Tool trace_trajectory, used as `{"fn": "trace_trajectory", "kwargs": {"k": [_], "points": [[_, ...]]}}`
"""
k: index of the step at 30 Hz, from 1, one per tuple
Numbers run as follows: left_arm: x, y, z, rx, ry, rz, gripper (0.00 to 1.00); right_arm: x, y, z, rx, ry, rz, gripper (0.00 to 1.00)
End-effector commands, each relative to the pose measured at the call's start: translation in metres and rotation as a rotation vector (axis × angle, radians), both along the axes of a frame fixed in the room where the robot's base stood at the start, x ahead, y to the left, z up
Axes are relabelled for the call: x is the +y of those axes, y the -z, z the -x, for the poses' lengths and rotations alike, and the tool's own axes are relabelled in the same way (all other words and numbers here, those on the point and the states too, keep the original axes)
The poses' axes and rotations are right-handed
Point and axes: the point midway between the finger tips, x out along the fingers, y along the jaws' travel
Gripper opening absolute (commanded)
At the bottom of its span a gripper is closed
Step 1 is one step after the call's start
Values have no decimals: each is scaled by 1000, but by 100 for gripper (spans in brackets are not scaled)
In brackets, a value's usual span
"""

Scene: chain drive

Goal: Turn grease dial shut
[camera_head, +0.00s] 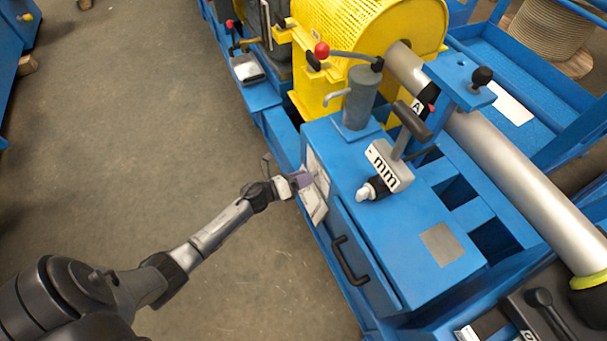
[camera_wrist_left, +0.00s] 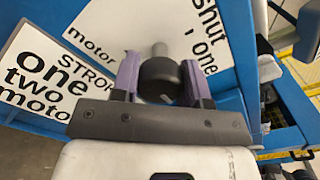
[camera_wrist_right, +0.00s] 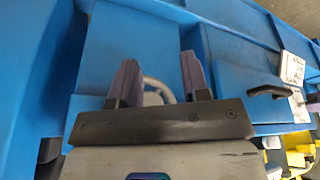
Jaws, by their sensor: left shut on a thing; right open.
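The grease dial (camera_wrist_left: 160,80) is a round black knob on a short grey shaft in the left wrist view. My left gripper (camera_head: 303,180) is at the front face of the blue cabinet (camera_head: 350,200), and its purple fingers are closed on the knob from both sides. A white plate (camera_wrist_left: 212,45) behind the knob reads "shut" and "one", partly covered by the knob and a finger. In the head view the knob is hidden by the gripper. My right gripper (camera_wrist_right: 160,78) shows only in its wrist view, open, with a grey curved bar (camera_wrist_right: 158,90) behind its fingers.
A white plate reading "STROKE one two motor" (camera_wrist_left: 40,80) is left of the knob. A black drawer handle (camera_head: 350,262) sticks out of the cabinet. A pump with a red-knobbed lever (camera_head: 360,100) and a grey "mm" block (camera_head: 388,165) stand on top.

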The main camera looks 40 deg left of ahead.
Motion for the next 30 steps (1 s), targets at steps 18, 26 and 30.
{"fn": "trace_trajectory", "kwargs": {"k": [18,26,30], "points": [[0,-3,0,229,1,539,17,-1,-38,0,0,-2,4,43],[1,-2,-1,324,0,766,17,-1,-51,0,1,-2,3,43],[1,-2,0,377,1,890,17,-1,-57,0,1,-2,2,43]]}}
